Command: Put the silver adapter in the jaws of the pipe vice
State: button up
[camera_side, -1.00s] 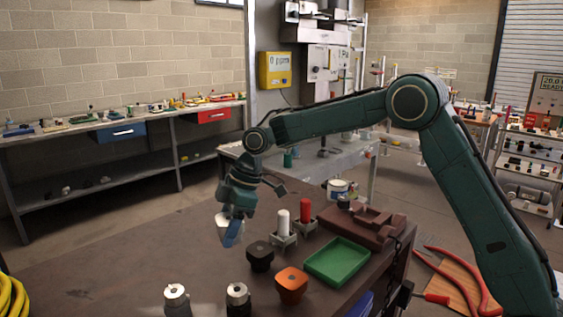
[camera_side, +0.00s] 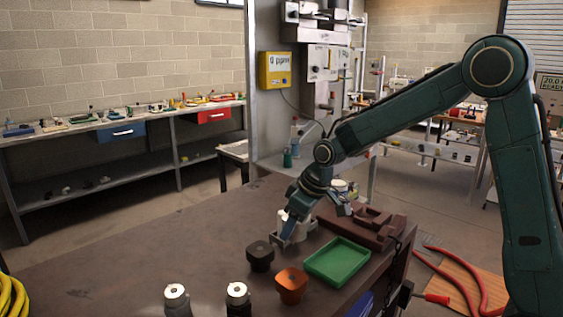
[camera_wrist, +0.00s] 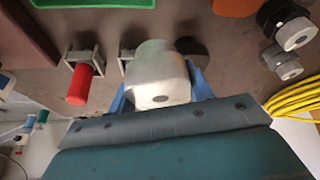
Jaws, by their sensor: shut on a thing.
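The silver adapter (camera_wrist: 160,78), a pale shiny cylinder, is held between the blue fingers of my gripper (camera_wrist: 158,100) in the wrist view. In the side view my gripper (camera_side: 292,234) is shut on it and tilted down, close in front of the brackets. The adapter is mostly hidden there. The pipe vice seems to be the brown block-like fixture (camera_side: 382,222) to the right of my gripper, at the bench's far right edge. A brown part of it (camera_wrist: 22,42) also shows at the left of the wrist view. The adapter is apart from it.

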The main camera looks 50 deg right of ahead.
jog(key=s+f+m+h, duration=0.1)
jog(key=s+f+m, duration=0.1)
jog(key=s+f, duration=0.1)
jog(key=shift+a+f+m, duration=0.1)
jog(key=shift+f+m, duration=0.05)
jog(key=shift+m, duration=0.15)
jog(key=shift+s+f+m, duration=0.4)
jog(key=shift+s+f, duration=0.05)
jog(key=shift+s, duration=0.15)
jog(key=shift+r, duration=0.1)
notch_tip(320, 180, up, 21)
jog(key=w+a, duration=0.2)
jog(key=w, duration=0.6)
jog(key=w+a, duration=0.3)
jog(key=w, duration=0.5)
jog(key=shift+w+d+f, duration=0.1)
jog(key=shift+f, duration=2.35)
notch_tip(320, 180, down, 20)
